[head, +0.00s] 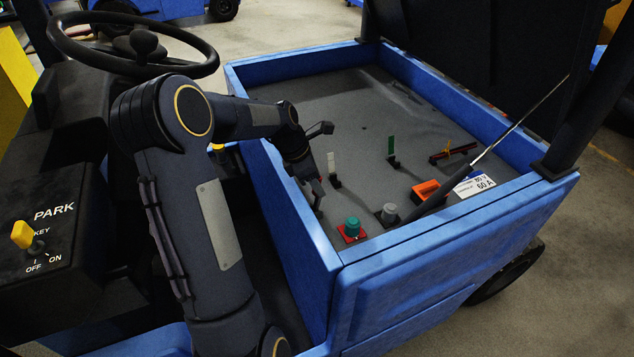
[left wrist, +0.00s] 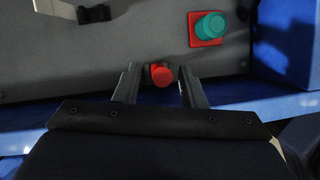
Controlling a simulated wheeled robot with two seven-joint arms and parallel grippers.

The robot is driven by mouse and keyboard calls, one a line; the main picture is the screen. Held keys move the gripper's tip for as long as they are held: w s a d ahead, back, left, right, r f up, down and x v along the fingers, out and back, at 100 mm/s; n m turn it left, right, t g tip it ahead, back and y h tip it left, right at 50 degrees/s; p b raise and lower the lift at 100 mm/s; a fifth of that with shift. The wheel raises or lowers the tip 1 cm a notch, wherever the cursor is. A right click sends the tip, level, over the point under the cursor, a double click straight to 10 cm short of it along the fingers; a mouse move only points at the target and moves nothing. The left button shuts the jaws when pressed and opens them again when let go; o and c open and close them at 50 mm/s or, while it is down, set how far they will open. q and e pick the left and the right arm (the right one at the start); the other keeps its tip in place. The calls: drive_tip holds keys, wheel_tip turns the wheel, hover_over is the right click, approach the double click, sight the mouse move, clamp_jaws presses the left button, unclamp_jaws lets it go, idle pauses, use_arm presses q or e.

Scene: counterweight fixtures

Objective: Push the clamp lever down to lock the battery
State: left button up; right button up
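My left gripper (head: 312,192) reaches down over the left wall into the grey-topped compartment. In the left wrist view its two fingers (left wrist: 160,90) are apart, with a round red knob (left wrist: 162,75) between them and a small gap on each side. The knob looks like the end of the clamp lever; its shaft is hidden below it, so I cannot tell its tilt. In the head view my gripper mostly covers it. The battery's grey top (head: 345,110) fills the compartment. My right gripper is not in view.
A teal knob on a red base (head: 352,228) stands near the lever. A grey knob (head: 389,212), an orange block (head: 426,190), a white post (head: 332,168) and a green post (head: 391,147) are farther over. Blue walls (head: 300,215) and a slanting strut (head: 520,120) bound the space.

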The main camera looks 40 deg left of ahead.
use_arm(q)
drive_tip(key=shift+d+f, duration=0.15)
drive_tip(key=shift+f, duration=0.25)
clamp_jaws()
